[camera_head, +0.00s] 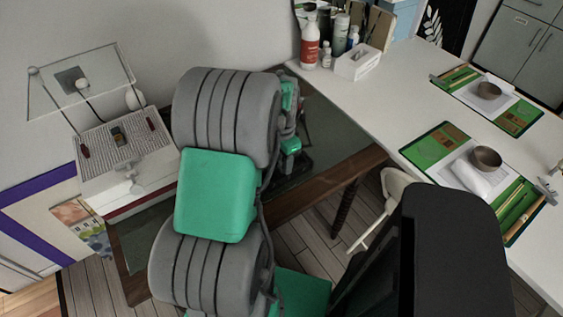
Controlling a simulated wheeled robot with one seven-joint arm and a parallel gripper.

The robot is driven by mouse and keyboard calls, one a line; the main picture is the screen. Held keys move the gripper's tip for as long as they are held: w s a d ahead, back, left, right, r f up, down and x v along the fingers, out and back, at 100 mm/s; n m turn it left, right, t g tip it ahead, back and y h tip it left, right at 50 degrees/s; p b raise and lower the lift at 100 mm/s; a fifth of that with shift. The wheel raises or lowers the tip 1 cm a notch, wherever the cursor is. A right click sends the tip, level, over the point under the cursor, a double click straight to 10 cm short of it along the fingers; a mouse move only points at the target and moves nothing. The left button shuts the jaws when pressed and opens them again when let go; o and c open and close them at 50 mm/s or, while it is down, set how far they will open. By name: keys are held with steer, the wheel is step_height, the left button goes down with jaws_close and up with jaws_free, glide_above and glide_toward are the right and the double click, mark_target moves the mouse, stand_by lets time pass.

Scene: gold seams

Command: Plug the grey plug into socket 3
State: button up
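My grey and green arm fills the middle of the head view. The end of the arm, with dark parts of what looks like my gripper (296,165), shows just right of the upper grey link, over a dark table. My own links cover much of it. I cannot make out its fingers or whether they hold anything. I cannot make out the grey plug or a numbered row of sockets; they may be behind my arm.
A white machine (150,160) with a perforated top stands left of my arm. The dark table (345,152) has a brown wooden edge. A long white table (400,95) on the right holds bottles (311,45), a tissue box (357,62), green place mats and bowls (486,158). A pale chair (397,185) stands beside it.

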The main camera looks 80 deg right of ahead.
steer(key=shift+s+a+f, duration=0.2)
steer(key=shift+a+f, duration=0.15)
steer(key=shift+f, duration=0.2)
steer(key=shift+s+a+f, duration=0.2)
steer(key=shift+a+f, duration=0.1)
steer(key=shift+f, duration=0.2)
steer(key=shift+r, duration=0.2)
steer(key=shift+d+r, duration=0.7)
steer(key=shift+r, duration=0.3)
steer(key=r, duration=0.6)
steer(key=shift+w+a+r, duration=0.2)
steer(key=shift+w+r, duration=0.05)
steer(key=shift+r, duration=0.15)
steer(key=shift+a+r, duration=0.1)
steer(key=shift+r, duration=0.2)
